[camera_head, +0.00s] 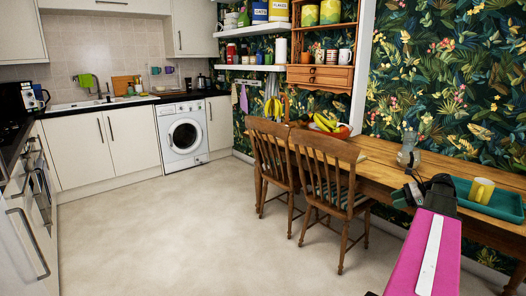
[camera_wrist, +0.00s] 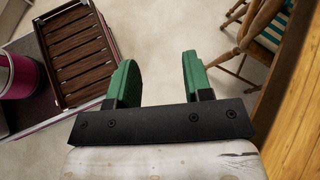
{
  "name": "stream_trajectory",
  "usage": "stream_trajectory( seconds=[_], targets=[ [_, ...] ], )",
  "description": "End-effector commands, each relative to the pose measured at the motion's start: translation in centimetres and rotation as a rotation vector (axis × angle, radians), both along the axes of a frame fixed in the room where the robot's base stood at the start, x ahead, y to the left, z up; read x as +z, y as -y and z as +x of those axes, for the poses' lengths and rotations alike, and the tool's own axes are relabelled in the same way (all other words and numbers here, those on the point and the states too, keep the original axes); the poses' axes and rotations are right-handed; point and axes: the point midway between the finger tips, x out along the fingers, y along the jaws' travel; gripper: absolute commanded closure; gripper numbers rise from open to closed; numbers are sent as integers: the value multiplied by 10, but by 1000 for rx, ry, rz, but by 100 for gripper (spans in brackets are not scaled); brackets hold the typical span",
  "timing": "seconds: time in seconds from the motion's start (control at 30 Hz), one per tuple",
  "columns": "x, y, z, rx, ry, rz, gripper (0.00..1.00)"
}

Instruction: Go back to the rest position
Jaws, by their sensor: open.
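My gripper (camera_wrist: 158,76) is open in the wrist view. Its two green fingers are apart with nothing between them, and bare floor shows beyond. In the head view my gripper (camera_head: 405,192) is small and dark at the lower right, at the end of my pink arm. It appears in front of the wooden table (camera_head: 385,177), near its front edge. Its fingertips are hard to make out there.
Two wooden chairs (camera_head: 328,168) stand along the table. A teal tray (camera_head: 505,207) with a yellow mug (camera_head: 481,190) lies on it at right. A glass vessel (camera_head: 408,155) and a fruit bowl (camera_head: 340,131) stand farther back. The floor (camera_head: 180,235) at left is clear.

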Motion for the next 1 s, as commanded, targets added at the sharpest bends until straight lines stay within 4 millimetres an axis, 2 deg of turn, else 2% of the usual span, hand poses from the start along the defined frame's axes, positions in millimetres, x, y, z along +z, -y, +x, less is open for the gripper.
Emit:
stream_trajectory(
  seconds=[0.03,0.2,0.5,0.7,1.0],
  targets=[
    [-11,-20,1,34,8,-35,54],
    [-51,-85,4,187,57,-191,54],
    [-114,-188,-10,530,169,-469,54],
    [-149,-247,-31,803,260,-640,54],
    [-186,-318,-71,1266,418,-860,54]
  ],
)
